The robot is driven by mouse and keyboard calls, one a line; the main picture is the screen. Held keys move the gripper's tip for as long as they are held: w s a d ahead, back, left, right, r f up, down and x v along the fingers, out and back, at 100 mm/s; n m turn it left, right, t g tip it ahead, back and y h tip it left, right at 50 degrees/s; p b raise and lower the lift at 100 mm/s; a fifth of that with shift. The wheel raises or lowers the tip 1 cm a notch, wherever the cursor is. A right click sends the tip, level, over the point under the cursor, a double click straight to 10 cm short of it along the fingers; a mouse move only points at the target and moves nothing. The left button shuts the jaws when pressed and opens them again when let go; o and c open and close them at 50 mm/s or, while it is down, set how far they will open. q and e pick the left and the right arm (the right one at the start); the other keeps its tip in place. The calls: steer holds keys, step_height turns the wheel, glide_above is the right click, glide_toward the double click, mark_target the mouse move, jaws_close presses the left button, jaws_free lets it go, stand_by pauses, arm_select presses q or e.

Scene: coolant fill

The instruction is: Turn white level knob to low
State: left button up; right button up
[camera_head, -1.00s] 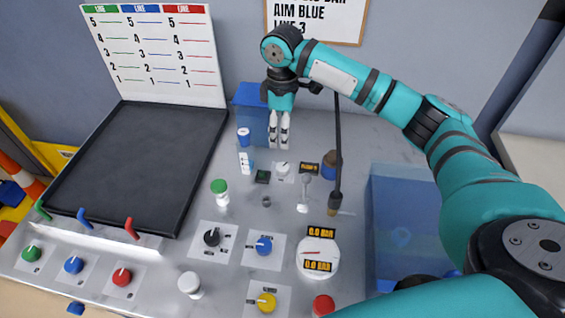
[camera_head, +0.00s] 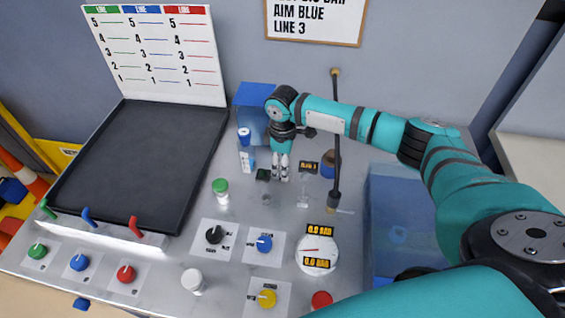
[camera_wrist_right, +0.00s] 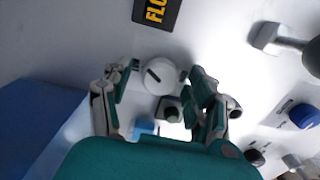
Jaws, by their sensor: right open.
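The white level knob (camera_wrist_right: 160,76) shows in the right wrist view as a round white cap with a dark pointer line, slanted on its face. My right gripper (camera_wrist_right: 154,98) is open, with one finger on each side of the knob; whether they touch it I cannot tell. In the head view my right gripper (camera_head: 281,170) points down at the panel and covers the knob there. My left gripper is not in view.
A small dark square part (camera_head: 263,174) sits close to the right gripper. A lever (camera_head: 303,190), an upright black rod (camera_head: 336,150) and a white dial (camera_head: 317,256) stand nearby. A clear blue tank (camera_head: 400,230) is at the right and a black tray (camera_head: 140,150) at the left.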

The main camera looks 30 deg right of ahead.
steer(key=shift+c, duration=0.4)
steer(key=c, duration=1.1)
steer(key=shift+o, duration=0.2)
steer(key=shift+r, duration=0.1)
steer(key=shift+n+p, duration=0.9)
steer(key=shift+n, duration=0.4)
steer(key=shift+n+p, duration=0.55)
steer(key=shift+n, duration=1.05)
